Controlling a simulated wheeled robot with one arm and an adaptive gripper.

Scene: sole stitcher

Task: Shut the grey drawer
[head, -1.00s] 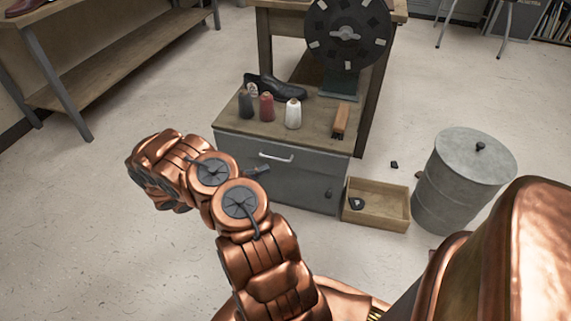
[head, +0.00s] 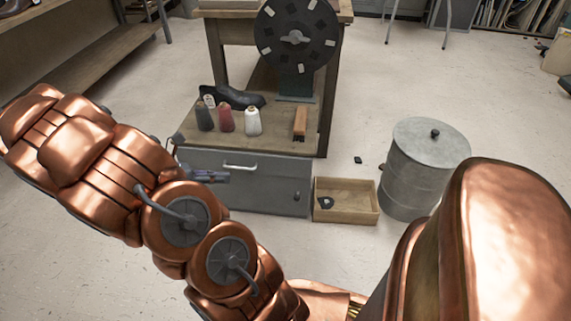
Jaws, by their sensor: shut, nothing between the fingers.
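The grey drawer (head: 267,175) is in the low grey cabinet under the wooden top, with a pale bar handle (head: 240,167) on its front. Its front looks close to the cabinet, and I cannot tell how far it stands out. My gripper (head: 222,177) is shut and empty, in front of the left part of the drawer front, just below and left of the handle. I cannot tell whether it touches the front. My copper arm hides the lower left of the cabinet and much of the wrist.
On the cabinet top stand dark, red and white thread spools (head: 253,121), a black shoe (head: 233,97) and a wooden block (head: 300,122). An open wooden box (head: 346,214) and a lidded metal bin (head: 412,175) stand to the right. A stitching wheel (head: 296,35) rises behind.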

